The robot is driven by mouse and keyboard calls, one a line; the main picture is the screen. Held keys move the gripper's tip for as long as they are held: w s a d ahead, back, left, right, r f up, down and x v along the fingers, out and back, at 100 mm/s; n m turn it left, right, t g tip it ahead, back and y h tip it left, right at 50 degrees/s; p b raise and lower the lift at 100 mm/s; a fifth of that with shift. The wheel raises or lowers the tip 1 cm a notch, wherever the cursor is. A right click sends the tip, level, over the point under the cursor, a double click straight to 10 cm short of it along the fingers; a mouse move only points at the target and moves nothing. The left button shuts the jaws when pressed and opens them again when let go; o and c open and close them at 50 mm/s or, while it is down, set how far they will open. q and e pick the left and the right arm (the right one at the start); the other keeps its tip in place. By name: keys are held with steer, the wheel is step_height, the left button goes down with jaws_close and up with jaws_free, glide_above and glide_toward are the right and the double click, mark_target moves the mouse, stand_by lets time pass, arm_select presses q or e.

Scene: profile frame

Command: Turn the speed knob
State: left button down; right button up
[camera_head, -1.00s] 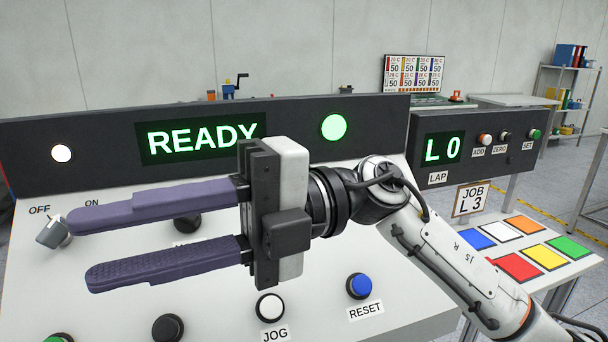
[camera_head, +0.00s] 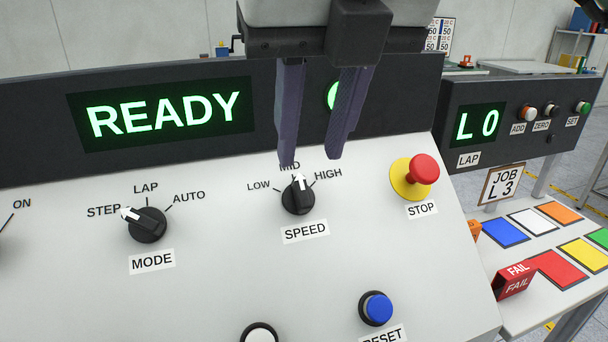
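The speed knob (camera_head: 298,197) is a round black knob with a white pointer, on the sloped light panel above its SPEED label. The pointer is up at MID, between LOW and HIGH. My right gripper (camera_head: 311,162) comes down from the top of the view, just above and behind the knob, and partly covers the MID label. Its two purple fingers are apart, with nothing between them. They do not appear to be around the knob. My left gripper is out of view.
The mode knob (camera_head: 147,224) points at STEP, to the left. The red stop button (camera_head: 424,169) stands to the right. The blue reset button (camera_head: 376,308) and a white button (camera_head: 259,334) are below. The READY display (camera_head: 163,114) is behind on the dark upright panel.

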mark_target(302, 187)
steer(key=x, duration=0.7)
jaws_close()
